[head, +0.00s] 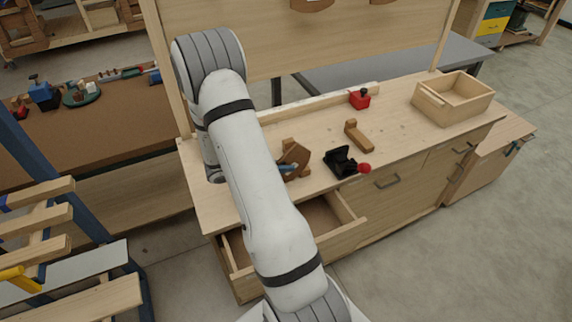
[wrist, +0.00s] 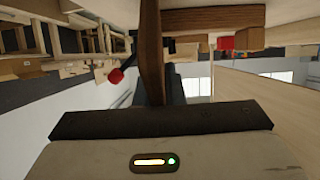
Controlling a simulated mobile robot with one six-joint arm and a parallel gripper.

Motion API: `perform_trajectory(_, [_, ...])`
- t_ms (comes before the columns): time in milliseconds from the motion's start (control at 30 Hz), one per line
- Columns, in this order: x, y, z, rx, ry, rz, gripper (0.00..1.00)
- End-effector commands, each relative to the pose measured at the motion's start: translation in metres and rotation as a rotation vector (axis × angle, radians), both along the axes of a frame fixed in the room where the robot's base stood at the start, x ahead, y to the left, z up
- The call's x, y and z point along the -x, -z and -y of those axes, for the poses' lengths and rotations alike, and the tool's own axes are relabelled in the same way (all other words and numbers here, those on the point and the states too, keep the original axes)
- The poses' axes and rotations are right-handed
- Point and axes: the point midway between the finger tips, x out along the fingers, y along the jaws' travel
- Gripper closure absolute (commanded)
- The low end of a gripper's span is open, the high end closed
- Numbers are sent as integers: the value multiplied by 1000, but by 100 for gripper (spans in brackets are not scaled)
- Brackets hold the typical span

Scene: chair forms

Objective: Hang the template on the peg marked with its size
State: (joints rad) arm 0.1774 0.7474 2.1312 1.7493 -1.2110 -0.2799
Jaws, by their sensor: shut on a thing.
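My gripper (wrist: 152,98) is shut on a thin dark brown wooden template (wrist: 151,45), seen edge-on in the wrist view. In the head view my arm hides most of the gripper. A brown curved piece (head: 295,156) shows just right of my arm above the bench; it looks like the held template, but I cannot be sure. Brown curved shapes (head: 312,5) and (head: 383,2) are on the upright wooden panel (head: 290,45), cut by the top edge. I can make out no pegs or size marks.
The bench top (head: 400,125) carries a red block (head: 360,98), a wooden block (head: 359,136), a black device with a red knob (head: 342,161) and an open wooden box (head: 453,98). A drawer (head: 318,215) stands open at the front.

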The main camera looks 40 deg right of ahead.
Motion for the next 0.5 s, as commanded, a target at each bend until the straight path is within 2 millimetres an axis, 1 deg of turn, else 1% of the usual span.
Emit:
perform_trajectory(133, [0,4,0,0,0,-1,100])
perform_trajectory(167, [0,3,0,0,0,0,89])
perform_trajectory(200, [0,2,0,0,-1,0,85])
perform_trajectory(400, [0,2,0,0,-1,-1,69])
perform_trajectory(500, [0,2,0,0,-1,-1,69])
